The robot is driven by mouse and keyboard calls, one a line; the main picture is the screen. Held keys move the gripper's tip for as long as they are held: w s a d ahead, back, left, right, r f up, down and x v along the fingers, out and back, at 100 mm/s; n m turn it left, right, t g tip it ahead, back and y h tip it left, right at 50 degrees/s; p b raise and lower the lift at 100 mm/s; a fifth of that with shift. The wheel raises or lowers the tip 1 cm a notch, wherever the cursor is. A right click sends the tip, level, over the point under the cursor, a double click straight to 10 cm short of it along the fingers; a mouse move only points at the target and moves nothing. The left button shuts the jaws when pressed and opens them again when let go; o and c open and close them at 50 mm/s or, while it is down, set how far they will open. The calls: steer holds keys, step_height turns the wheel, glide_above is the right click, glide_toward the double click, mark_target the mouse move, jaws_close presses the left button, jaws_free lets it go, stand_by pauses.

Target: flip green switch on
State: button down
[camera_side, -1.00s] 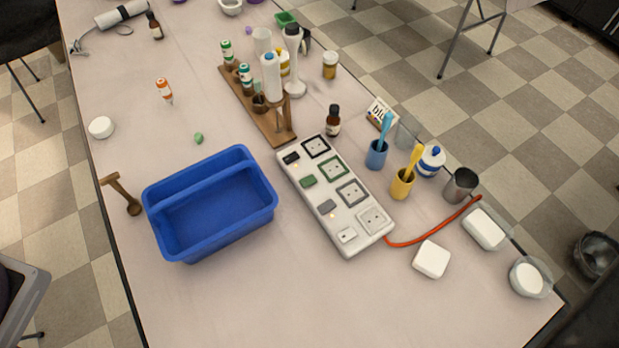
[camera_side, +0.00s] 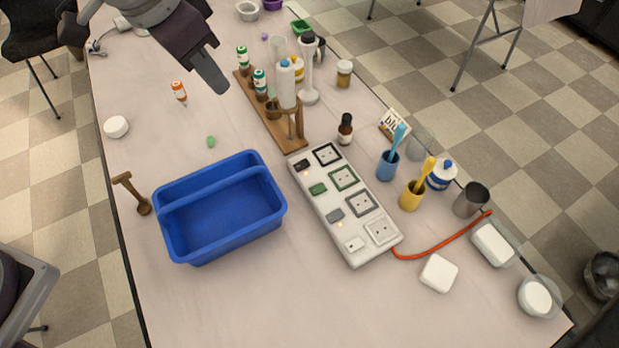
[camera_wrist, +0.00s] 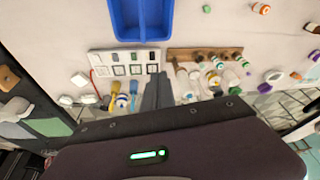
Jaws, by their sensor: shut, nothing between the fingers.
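The white power strip (camera_side: 345,207) lies on the table, with a row of coloured switches beside matching framed sockets. The green switch (camera_side: 318,189) is second from the far end, beside the green-framed socket (camera_side: 343,178). Whether it is on or off is too small to tell. My gripper (camera_side: 220,86) is shut and empty, up at the top of the side view, well apart from the strip. In the wrist view, my closed fingers (camera_wrist: 158,82) point towards the right end of the strip (camera_wrist: 125,50), where the switches are tiny.
A blue tray (camera_side: 262,226) stands left of the strip. A wooden rack (camera_side: 285,138) with bottles is beyond its far end. A brown bottle (camera_side: 345,130), blue cup (camera_side: 387,167) and yellow cup (camera_side: 410,197) stand right of it. A red cable (camera_side: 440,242) leaves its near end.

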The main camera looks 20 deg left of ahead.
mark_target(313, 191)
steer(key=w+d+f+m+g, duration=0.1)
steer(key=d+f+m, duration=0.1)
steer(key=d+f, duration=0.9)
step_height(313, 191, down, 3)
steer(key=shift+w+d+r+m, duration=0.1)
steer(key=shift+w+d+m, duration=0.2)
steer(key=shift+w+d, duration=0.1)
steer(key=x, duration=0.4)
steer(key=s+x, duration=0.1)
steer(key=x, duration=0.8)
steer(key=shift+s+a+f, duration=0.15)
steer(key=shift+a+f, duration=0.1)
steer(key=shift+f, duration=0.3)
steer(key=shift+s+a+f, duration=0.1)
steer(key=shift+f, duration=0.2)
